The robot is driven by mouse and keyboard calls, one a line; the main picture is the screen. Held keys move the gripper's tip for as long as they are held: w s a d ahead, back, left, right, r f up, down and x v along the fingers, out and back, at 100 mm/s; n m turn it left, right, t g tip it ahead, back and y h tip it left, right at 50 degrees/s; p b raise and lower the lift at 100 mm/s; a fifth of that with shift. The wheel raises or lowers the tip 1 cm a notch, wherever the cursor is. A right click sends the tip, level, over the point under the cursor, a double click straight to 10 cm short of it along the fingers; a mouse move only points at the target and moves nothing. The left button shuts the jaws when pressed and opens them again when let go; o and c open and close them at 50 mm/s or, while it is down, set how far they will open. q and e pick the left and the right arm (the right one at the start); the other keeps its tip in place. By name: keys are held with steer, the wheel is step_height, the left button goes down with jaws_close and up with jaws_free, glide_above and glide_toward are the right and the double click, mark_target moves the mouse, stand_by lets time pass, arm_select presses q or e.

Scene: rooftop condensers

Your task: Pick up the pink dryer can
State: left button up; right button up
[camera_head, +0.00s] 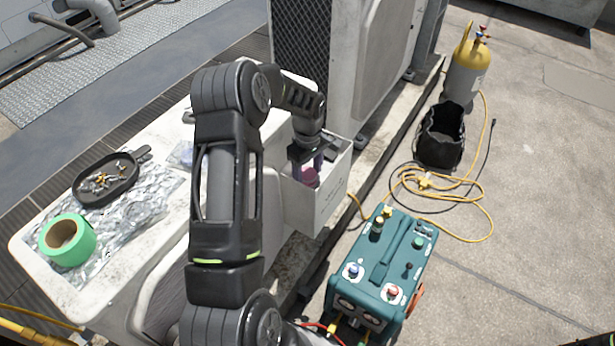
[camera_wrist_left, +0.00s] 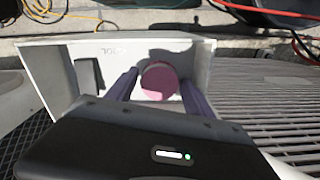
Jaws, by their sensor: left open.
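The pink dryer can (camera_head: 311,178) stands inside a white open-topped box (camera_head: 318,205), partly hidden by my left gripper in the head view. In the left wrist view the can (camera_wrist_left: 159,80) shows its round pink end between the two purple fingers. My left gripper (camera_head: 306,163) is open and reaches down into the box. In the left wrist view its fingertips (camera_wrist_left: 160,84) lie one on each side of the can, with a visible gap on the right; contact on the left is hard to tell.
A dark item (camera_wrist_left: 88,76) is in the box beside the can. A green tape roll (camera_head: 67,240) and a black tray (camera_head: 106,180) of small parts lie on the white surface to the left. A teal machine (camera_head: 385,265) stands on the ground at right.

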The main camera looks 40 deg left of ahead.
mark_target(308, 174)
stand_by(0.5)
arm_select(q)
steer(key=c, duration=1.2)
steer(key=shift+r, duration=0.15)
step_height(308, 174, up, 10)
steer(key=shift+f, duration=0.1)
stand_by(0.4)
